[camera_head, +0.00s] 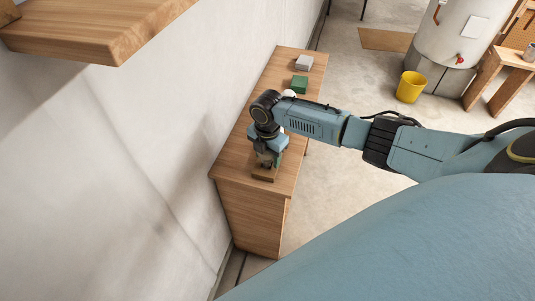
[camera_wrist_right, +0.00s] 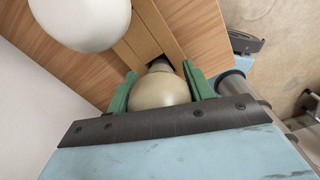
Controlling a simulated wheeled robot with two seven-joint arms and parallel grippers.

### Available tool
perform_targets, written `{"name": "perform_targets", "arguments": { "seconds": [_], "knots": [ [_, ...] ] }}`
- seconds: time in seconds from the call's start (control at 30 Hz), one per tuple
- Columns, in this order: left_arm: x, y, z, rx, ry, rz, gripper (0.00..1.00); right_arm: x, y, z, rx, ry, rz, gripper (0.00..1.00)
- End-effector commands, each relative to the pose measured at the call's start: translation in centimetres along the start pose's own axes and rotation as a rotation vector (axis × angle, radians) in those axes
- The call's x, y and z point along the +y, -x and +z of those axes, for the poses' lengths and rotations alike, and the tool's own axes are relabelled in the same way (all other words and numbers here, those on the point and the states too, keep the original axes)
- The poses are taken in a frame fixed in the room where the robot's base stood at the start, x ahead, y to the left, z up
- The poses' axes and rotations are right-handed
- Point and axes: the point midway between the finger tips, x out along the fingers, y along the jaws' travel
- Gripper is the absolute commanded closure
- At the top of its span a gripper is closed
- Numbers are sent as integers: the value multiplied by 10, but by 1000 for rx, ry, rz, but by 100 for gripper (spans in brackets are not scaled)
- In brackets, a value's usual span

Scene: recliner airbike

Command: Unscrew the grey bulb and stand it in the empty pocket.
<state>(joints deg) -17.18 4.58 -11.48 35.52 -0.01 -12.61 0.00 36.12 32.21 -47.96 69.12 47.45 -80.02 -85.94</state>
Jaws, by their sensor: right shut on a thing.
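My right gripper (camera_head: 267,164) points down over the near end of the wooden bench. In the right wrist view its green-padded fingers (camera_wrist_right: 161,88) are shut on a dull, beige-grey bulb (camera_wrist_right: 160,91). The bulb's grey neck points to a dark opening in a wooden block (camera_wrist_right: 152,27); I cannot tell whether it is seated or apart. The block also shows under the gripper in the head view (camera_head: 262,177). My left gripper is out of view.
The wooden bench (camera_head: 229,165) stands along a pale wall. A wooden shelf (camera_head: 90,27) juts out at upper left. A yellow bucket (camera_head: 411,87) stands on the floor.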

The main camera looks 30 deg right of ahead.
Motion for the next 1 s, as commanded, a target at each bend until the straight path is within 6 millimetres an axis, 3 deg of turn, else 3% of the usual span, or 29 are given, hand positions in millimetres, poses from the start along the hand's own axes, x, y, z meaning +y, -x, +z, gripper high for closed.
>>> {"name": "perform_targets", "arguments": {
  "seconds": [0.5,0.53,0.7,1.0],
  "knots": [
    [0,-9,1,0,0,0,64,0,-14,0,0,1,0,68],
    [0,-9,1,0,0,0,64,0,-13,0,0,1,0,46],
    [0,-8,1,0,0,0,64,0,-13,0,0,1,0,23],
    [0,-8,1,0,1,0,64,0,-11,0,0,0,0,23]
  ]
}}
